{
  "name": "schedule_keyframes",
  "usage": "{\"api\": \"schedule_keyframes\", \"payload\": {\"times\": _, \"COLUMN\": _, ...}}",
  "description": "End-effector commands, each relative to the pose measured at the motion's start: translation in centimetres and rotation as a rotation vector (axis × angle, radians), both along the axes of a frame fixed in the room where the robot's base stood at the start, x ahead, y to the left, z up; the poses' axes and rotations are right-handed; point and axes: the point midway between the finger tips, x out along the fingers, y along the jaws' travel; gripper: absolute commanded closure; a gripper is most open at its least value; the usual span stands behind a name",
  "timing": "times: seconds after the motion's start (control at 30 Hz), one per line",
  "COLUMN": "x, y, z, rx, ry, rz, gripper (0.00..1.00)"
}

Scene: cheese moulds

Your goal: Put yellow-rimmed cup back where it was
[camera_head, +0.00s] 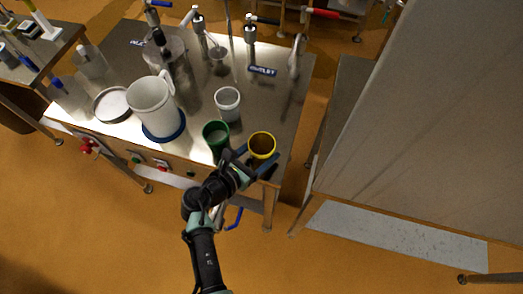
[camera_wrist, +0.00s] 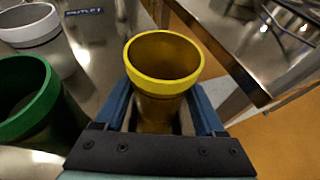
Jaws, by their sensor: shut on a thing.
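The yellow-rimmed cup (camera_head: 262,145) is at the front right corner of the metal table in the head view. In the wrist view the cup (camera_wrist: 165,65) stands between the blue fingers, its open top facing the camera. My gripper (camera_head: 251,161) is shut on it, with one finger on each side; it also shows in the wrist view (camera_wrist: 160,112). The cup looks upright. Its base is hidden, so I cannot tell whether it touches the table top.
A green cup (camera_head: 216,138) stands close on the left, and a white cup (camera_head: 228,103) behind it. A large white jug (camera_head: 152,107) stands further left on the metal table (camera_head: 262,97). The table's right edge is close by. A grey panel (camera_head: 410,110) rises beyond a gap on the right.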

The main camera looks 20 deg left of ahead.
Motion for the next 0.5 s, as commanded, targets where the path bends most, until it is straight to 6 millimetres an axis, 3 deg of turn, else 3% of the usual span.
{"api": "schedule_keyframes", "payload": {"times": 0.3, "x": 0.04, "y": 0.02, "z": -0.25, "rx": 0.001, "ry": -0.001, "rz": 0.001, "gripper": 0.91}}
{"api": "schedule_keyframes", "payload": {"times": 0.33, "x": 0.02, "y": 0.02, "z": -0.21, "rx": 0.001, "ry": 0.000, "rz": 0.001, "gripper": 0.25}}
{"api": "schedule_keyframes", "payload": {"times": 0.47, "x": 0.02, "y": 0.02, "z": -0.16, "rx": 0.001, "ry": 0.000, "rz": 0.001, "gripper": 0.02}}
{"api": "schedule_keyframes", "payload": {"times": 0.5, "x": 0.02, "y": 0.02, "z": -0.16, "rx": 0.001, "ry": 0.000, "rz": 0.001, "gripper": 0.00}}
